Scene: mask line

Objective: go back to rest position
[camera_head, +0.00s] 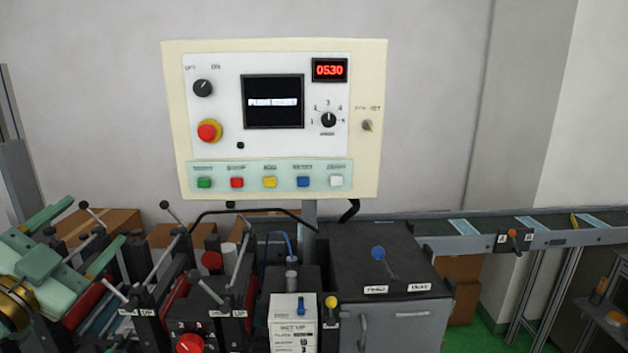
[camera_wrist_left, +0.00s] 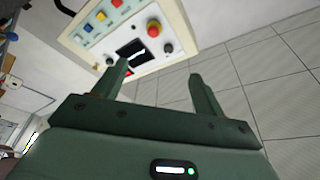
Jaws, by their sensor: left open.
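My left gripper (camera_head: 95,220) comes in from the left edge in the head view, pale green, with its two fingers spread and nothing between them. It is in front of the levers on the left part of the machine and left of the control panel (camera_head: 360,180). In the left wrist view the open fingers of the left gripper (camera_wrist_left: 158,70) point toward the tilted control panel (camera_wrist_left: 178,25), with a gap between them. Whether the fingers touch any lever cannot be told from the head view. My right gripper is not in view.
Several levers with black knobs (camera_head: 165,205) and a red knob (camera_head: 190,344) stand close to the left gripper. A dark cabinet (camera_head: 400,325) with a blue-knobbed lever (camera_head: 378,254) stands right of centre. A conveyor (camera_head: 590,240) carrying light blue masks runs right. Cardboard boxes (camera_head: 105,222) stand behind.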

